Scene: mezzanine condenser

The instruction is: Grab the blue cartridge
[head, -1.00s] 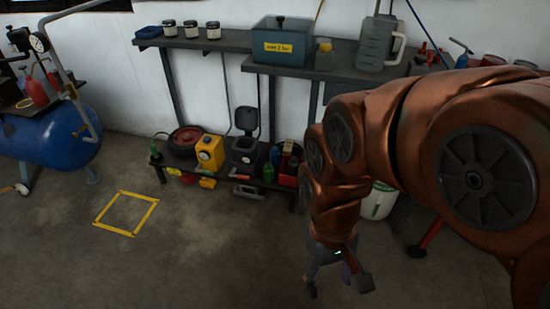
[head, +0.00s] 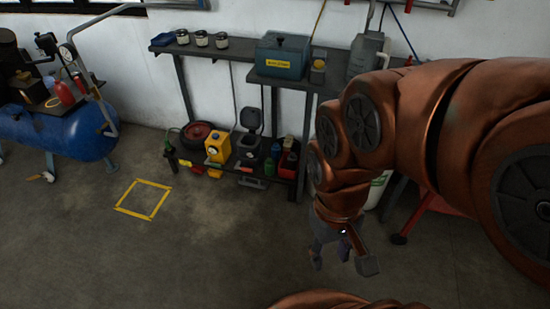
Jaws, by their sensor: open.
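I cannot make out a blue cartridge with certainty. A small flat blue item (head: 163,39) lies at the left end of the upper bench; it is too small to identify. My gripper (head: 330,258) hangs below my copper-coloured arm, over the floor in front of the bench. It points down, its fingers are apart, and nothing shows between them. It is well away from the blue item. My arm hides part of the bench's right side.
A low shelf (head: 215,168) holds a yellow device (head: 217,147), a red round item (head: 196,134) and bottles. A teal box (head: 283,55) stands on the upper bench. A blue tank (head: 70,136) is at left. The floor around the yellow taped square (head: 127,209) is clear.

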